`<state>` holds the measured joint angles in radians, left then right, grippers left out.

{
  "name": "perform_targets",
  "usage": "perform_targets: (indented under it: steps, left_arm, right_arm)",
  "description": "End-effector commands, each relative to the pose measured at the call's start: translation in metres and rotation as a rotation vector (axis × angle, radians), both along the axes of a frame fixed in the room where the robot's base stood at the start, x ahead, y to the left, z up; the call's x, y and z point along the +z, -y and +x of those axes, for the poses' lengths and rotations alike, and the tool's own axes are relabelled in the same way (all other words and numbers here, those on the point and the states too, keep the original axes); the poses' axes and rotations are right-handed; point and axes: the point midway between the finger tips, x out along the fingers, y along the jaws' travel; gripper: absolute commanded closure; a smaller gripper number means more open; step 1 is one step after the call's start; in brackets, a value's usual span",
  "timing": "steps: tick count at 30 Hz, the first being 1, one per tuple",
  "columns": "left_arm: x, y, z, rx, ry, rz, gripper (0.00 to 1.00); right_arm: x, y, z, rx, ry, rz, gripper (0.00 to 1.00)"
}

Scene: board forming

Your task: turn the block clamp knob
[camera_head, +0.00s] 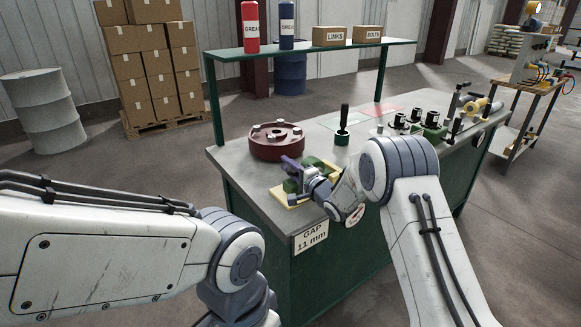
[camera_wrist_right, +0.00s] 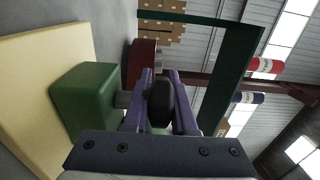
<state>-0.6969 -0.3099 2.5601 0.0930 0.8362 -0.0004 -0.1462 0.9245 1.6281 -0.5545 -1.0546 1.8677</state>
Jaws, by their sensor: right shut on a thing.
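The block clamp is a green block (camera_wrist_right: 84,104) on a pale yellow plate (camera_wrist_right: 35,92) near the front left of the bench. Its dark knob (camera_wrist_right: 160,103) sits beside the block on a short grey shaft (camera_wrist_right: 122,99). My right gripper (camera_wrist_right: 160,84) has its two purple fingers shut on the knob, one on each side. In the head view the right gripper (camera_head: 291,168) reaches over the clamp and hides most of it, with the green block (camera_head: 291,186) partly showing. My left arm enters from the left, but its gripper is out of the picture.
A red round flange (camera_head: 277,142) lies just behind the clamp. A shelf (camera_head: 310,49) spans the bench's back. A "GAP 11 mm" label (camera_head: 311,237) is on the front edge.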

Motion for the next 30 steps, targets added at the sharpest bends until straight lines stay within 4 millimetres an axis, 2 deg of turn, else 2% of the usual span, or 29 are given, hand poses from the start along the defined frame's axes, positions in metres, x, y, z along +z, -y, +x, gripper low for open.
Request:
perform_targets:
  steps: [6, 15, 30]
  left_arm:
    - [0.016, 0.0, 0.0, 0.0, 0.0, 0.0, 0.45]
    - [0.028, 0.0, 0.0, 0.0, 0.0, 0.0, 0.45]
    - [0.031, 0.0, 0.0, 0.0, 0.0, 0.0, 0.45]
  right_arm:
    - [0.002, -0.001, -0.002, 0.17, -0.002, 0.0, 1.0]
    - [0.0, -0.005, -0.007, 0.335, -0.003, 0.0, 1.0]
    - [-0.001, -0.006, -0.008, 0.399, -0.002, 0.0, 1.0]
